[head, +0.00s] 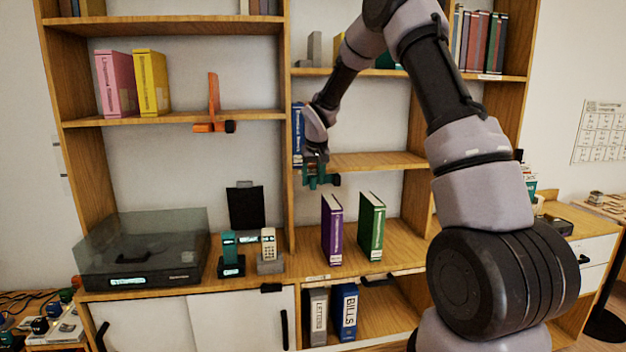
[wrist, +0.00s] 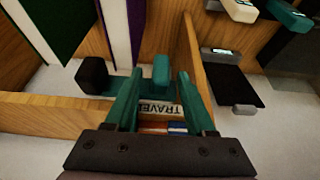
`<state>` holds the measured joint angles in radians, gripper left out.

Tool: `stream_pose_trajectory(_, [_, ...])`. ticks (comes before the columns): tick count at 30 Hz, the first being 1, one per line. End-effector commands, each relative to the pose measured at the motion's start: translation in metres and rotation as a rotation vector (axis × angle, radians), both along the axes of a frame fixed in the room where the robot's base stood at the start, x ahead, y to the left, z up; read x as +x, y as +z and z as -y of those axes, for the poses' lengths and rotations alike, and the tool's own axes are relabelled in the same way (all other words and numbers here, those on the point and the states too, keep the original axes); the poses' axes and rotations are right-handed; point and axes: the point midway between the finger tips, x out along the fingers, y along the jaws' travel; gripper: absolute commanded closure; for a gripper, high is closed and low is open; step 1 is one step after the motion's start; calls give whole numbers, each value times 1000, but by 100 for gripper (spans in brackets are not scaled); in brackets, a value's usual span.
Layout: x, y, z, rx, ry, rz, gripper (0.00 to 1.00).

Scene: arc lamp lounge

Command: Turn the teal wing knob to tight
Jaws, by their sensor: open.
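The teal wing knob (wrist: 160,71) shows in the wrist view as a small upright teal wing, with a teal bar and a black block (wrist: 92,76) to its left. It sits at the front edge of the middle right shelf. My gripper (wrist: 158,76) is open, with its two teal fingers on either side of the wing and a small gap at each side. In the head view my gripper (head: 315,176) is at that shelf edge, with teal parts and a dark block beside it. The fingers and the knob overlap there, so the knob's exact angle is hard to tell.
A blue binder (head: 298,134) stands left of my gripper by the upright divider. An orange clamp (head: 212,127) is on the left shelf. Purple (head: 332,230) and green (head: 371,228) binders stand below. A cordless phone (head: 268,245) and a turntable (head: 145,255) are at lower left.

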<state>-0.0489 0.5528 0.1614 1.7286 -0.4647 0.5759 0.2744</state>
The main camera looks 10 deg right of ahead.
Motion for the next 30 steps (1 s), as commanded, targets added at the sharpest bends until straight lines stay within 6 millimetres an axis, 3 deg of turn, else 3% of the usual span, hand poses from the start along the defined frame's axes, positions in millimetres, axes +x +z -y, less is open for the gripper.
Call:
stream_pose_trajectory(2, [0, 0, 0, 0, 0, 0, 45])
stream_pose_trajectory(6, [0, 0, 0, 0, 0, 0, 99])
stream_pose_trajectory(20, [0, 0, -3, -60, 4, 0, 100])
stream_pose_trajectory(30, [-1, -1, -10, -304, 7, 0, 100])
